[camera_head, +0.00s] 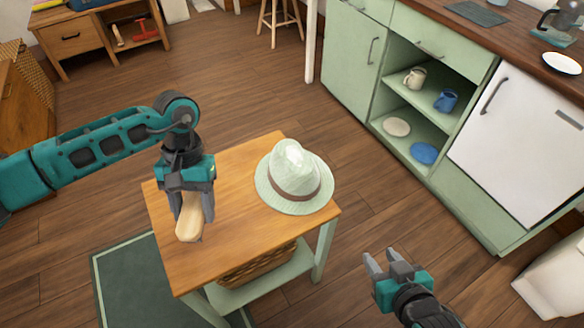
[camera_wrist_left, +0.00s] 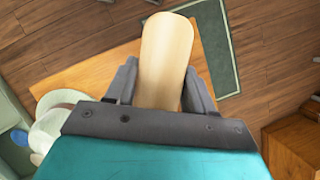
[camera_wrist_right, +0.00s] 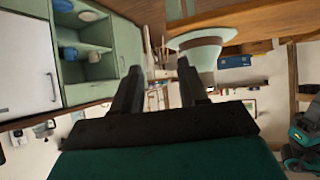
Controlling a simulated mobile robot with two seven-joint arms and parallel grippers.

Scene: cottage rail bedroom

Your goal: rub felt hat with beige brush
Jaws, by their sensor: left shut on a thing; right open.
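The felt hat (camera_head: 292,172) is pale green with a brown band and sits upright on the right part of the small wooden table (camera_head: 240,235). It also shows at the left edge of the left wrist view (camera_wrist_left: 52,122) and upside down in the right wrist view (camera_wrist_right: 204,44). My left gripper (camera_head: 192,207) is shut on the beige brush (camera_head: 189,220), held over the table's left part, apart from the hat. The brush fills the jaws in the left wrist view (camera_wrist_left: 166,60); its bristles are hidden. My right gripper (camera_head: 378,264) is open and empty, right of the table.
A wicker basket (camera_head: 255,268) sits on the table's lower shelf. Green cabinets (camera_head: 350,52) with mugs and plates on open shelves stand at the right. A dark green rug (camera_head: 130,285) lies left of the table. The floor between table and cabinets is clear.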

